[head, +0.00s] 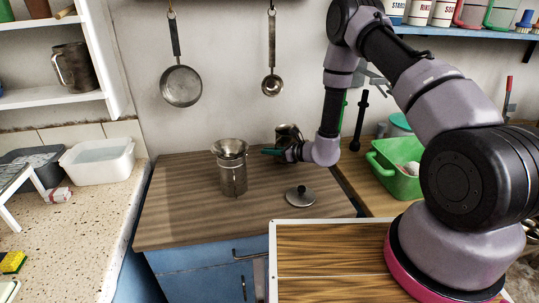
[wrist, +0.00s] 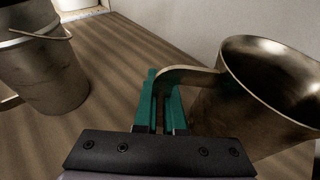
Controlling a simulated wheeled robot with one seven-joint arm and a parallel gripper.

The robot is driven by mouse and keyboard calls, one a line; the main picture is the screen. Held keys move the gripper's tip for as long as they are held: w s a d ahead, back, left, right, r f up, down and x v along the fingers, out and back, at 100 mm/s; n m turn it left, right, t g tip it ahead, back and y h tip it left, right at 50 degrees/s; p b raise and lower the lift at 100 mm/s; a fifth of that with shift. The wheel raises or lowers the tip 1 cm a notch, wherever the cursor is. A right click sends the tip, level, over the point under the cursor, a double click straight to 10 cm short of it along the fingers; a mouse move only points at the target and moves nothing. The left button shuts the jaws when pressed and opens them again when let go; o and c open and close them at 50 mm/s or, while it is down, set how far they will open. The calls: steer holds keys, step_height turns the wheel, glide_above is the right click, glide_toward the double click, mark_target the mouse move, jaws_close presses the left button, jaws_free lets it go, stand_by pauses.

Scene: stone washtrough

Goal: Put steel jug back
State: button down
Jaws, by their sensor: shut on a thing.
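The steel jug is a brownish metal vessel with a wide open mouth and a strap handle. It fills the right of the wrist view (wrist: 255,105). In the head view its upper part (head: 287,130) shows behind my wrist, towards the back of the wooden counter; its lower part is hidden. My gripper (head: 270,152) has teal fingers, seen close up in the wrist view (wrist: 163,105). The fingers are shut on the jug's handle. The jug looks roughly upright. I cannot tell whether its base touches the counter.
A metal can with a flared top (head: 232,172) stands left of my gripper. A round grey lid (head: 300,196) lies in front. A green tub (head: 397,182) is at right. A pan (head: 181,86) and ladle (head: 271,84) hang behind. Another metal jug (head: 76,68) stands on the left shelf.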

steer(key=shift+f, duration=0.6)
steer(key=shift+f, duration=0.1)
steer(key=c, duration=1)
jaws_free()
